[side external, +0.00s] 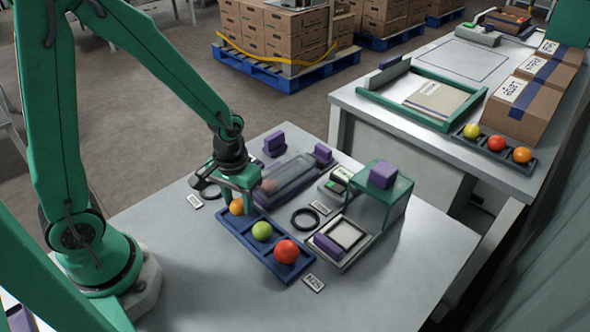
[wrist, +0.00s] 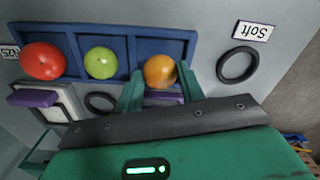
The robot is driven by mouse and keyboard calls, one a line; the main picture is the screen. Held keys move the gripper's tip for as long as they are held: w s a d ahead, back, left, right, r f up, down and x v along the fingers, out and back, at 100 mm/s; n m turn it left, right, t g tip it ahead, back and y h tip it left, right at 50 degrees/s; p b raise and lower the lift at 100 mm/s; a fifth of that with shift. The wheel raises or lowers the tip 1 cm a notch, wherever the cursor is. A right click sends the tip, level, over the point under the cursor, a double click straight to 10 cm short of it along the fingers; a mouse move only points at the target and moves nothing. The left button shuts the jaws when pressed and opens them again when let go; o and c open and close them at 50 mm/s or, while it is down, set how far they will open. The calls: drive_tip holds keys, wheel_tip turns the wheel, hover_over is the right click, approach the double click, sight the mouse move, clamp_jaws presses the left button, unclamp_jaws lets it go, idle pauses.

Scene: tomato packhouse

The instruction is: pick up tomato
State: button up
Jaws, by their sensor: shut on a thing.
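An orange tomato (side external: 236,207) sits in the far end compartment of a blue tray (side external: 248,242). My gripper (side external: 238,196) is over that end of the tray. In the wrist view my gripper's green fingers (wrist: 161,88) are shut on the orange tomato (wrist: 160,71), one on either side of it. A yellow-green tomato (side external: 262,231) is in the middle compartment and also shows in the wrist view (wrist: 100,62). A red tomato (side external: 286,251) is in the near compartment and also shows in the wrist view (wrist: 43,61).
A black ring (side external: 304,218) and a scale-like device with a purple block (side external: 328,245) lie right of the tray. A clear-covered purple-based trough (side external: 288,181) and a green stand (side external: 398,190) are behind. The table's front right is clear.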

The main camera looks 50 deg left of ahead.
drive_tip(key=shift+r, duration=1.4)
drive_tip(key=s+d+r, duration=0.6)
drive_tip(key=d, duration=0.3)
drive_tip(key=shift+s+d+r, duration=0.25)
drive_tip(key=shift+s+r, duration=0.1)
drive_tip(key=shift+r, duration=0.05)
drive_tip(key=w+d+m, duration=0.1)
drive_tip(key=w+d, duration=0.4)
drive_tip(key=w, duration=0.4)
drive_tip(key=w+d+f+m, duration=0.1)
drive_tip(key=w+d+m, duration=0.1)
drive_tip(key=w+d, duration=0.4)
drive_tip(key=w, duration=0.4)
drive_tip(key=shift+d+f+m, duration=0.2)
drive_tip(key=shift+f+m, duration=0.1)
drive_tip(key=shift+f, duration=0.15)
drive_tip(key=shift+f, duration=3.35)
